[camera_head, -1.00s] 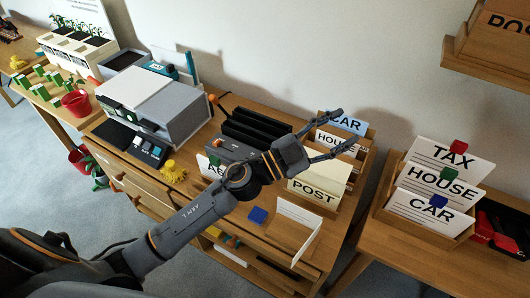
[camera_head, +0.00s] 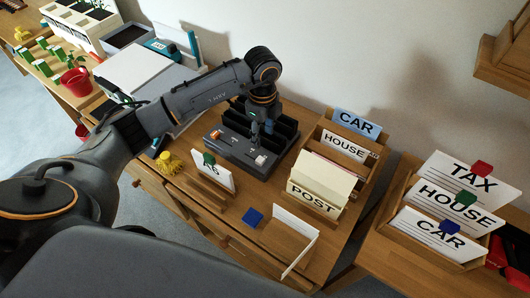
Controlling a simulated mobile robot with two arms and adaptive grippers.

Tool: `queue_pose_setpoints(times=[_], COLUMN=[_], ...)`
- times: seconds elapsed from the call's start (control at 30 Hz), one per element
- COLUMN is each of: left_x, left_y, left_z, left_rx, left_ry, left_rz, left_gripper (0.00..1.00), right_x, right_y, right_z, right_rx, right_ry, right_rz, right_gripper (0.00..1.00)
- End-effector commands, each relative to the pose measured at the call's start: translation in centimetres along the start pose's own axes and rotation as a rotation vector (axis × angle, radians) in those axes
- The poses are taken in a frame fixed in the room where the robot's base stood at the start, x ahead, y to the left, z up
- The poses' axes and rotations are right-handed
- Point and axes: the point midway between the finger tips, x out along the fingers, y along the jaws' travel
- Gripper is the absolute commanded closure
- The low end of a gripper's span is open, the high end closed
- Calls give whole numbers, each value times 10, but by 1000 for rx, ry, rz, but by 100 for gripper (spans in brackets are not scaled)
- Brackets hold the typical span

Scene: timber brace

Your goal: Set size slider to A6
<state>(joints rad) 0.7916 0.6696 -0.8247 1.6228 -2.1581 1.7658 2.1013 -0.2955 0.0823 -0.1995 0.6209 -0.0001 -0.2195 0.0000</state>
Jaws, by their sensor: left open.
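A dark grey device (camera_head: 232,150) with black upright slots behind its front panel stands on the wooden desk. Its front panel carries an orange part (camera_head: 215,135) and a small white knob (camera_head: 261,160); I cannot tell for sure which is the size slider, and its marks are too small to read. My left gripper (camera_head: 263,138) points down over the device, just behind the white knob. It is open, and its fingers look dark against the slots. I cannot tell whether they touch the device. My right gripper is not in view.
A card reading A6 (camera_head: 214,176) with a green clip stands in front of the device. To the right are a POST box (camera_head: 314,202) and HOUSE and CAR cards. A blue block (camera_head: 253,216) and yellow object (camera_head: 169,162) lie nearby. My left arm hides part of the white machine.

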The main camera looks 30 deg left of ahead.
Motion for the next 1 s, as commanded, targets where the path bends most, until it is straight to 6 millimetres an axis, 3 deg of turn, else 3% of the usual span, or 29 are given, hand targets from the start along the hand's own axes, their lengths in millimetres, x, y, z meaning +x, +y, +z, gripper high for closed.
queue_pose_setpoints(times=[0.3, 0.5, 0.7, 0.97, 1.0], left_x=[67, 99, 113, 115, 115], left_y=[1, 0, 0, 0, 0], left_z=[-1, -1, -2, -2, -2], left_rx=[1, 2, 3, 3, 3], left_ry=[3, 3, 3, 3, 3], left_rz=[4, 2, 0, -1, -1], left_gripper=[53, 53, 53, 53, 57], right_x=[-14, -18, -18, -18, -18], right_y=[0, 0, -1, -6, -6], right_z=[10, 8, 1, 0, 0], right_rx=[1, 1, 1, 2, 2], right_ry=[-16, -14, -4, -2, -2], right_rz=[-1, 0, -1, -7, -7], right_gripper=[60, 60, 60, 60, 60])
